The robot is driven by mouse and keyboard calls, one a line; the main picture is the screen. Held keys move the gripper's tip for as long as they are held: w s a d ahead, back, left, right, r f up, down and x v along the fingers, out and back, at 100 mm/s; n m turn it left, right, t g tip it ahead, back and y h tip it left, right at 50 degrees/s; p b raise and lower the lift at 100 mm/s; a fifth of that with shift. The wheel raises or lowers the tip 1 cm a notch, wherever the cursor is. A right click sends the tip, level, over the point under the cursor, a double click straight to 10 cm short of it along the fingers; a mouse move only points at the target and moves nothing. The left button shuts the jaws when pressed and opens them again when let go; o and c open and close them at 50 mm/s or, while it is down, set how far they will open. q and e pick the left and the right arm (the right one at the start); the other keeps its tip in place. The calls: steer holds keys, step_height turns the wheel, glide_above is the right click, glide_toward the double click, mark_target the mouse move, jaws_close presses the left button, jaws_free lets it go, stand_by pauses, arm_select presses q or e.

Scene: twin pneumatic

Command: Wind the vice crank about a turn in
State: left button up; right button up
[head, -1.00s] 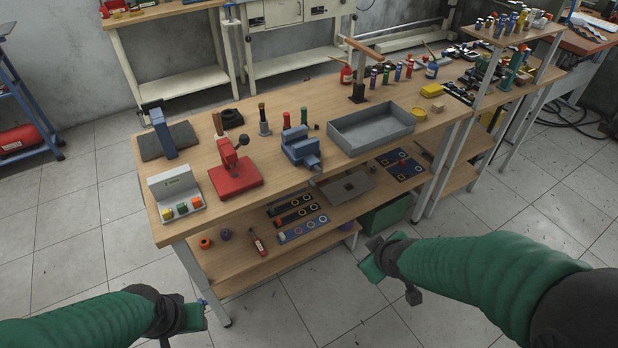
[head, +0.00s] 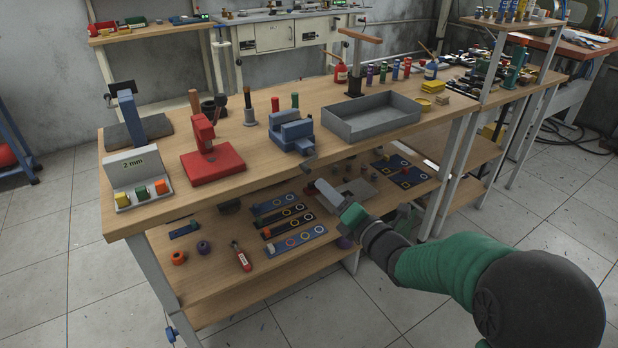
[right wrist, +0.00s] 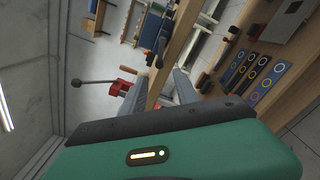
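The blue vice (head: 292,132) stands on the bench top near its front edge. Its small dark crank end (head: 308,162) sticks out at the front edge; the rest of the crank is hard to make out. My right gripper (head: 326,190) is below and in front of the vice, apart from the crank, near the lower shelf. In the right wrist view my right gripper (right wrist: 156,88) shows two separated fingers with nothing between them. A blue shape in that view is too unclear to name as the vice. My left gripper is out of view.
A red press (head: 212,155) stands left of the vice, a grey tray (head: 371,126) right of it. A display box (head: 136,172) reading "2 mm" is at the bench's left end. The lower shelf (head: 215,268) holds ringed panels and small parts.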

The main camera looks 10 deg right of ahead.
mark_target(309, 172)
steer(key=b+x, duration=0.1)
steer(key=x, duration=0.8)
steer(key=shift+w, duration=0.15)
steer(key=shift+c, duration=0.4)
jaws_close()
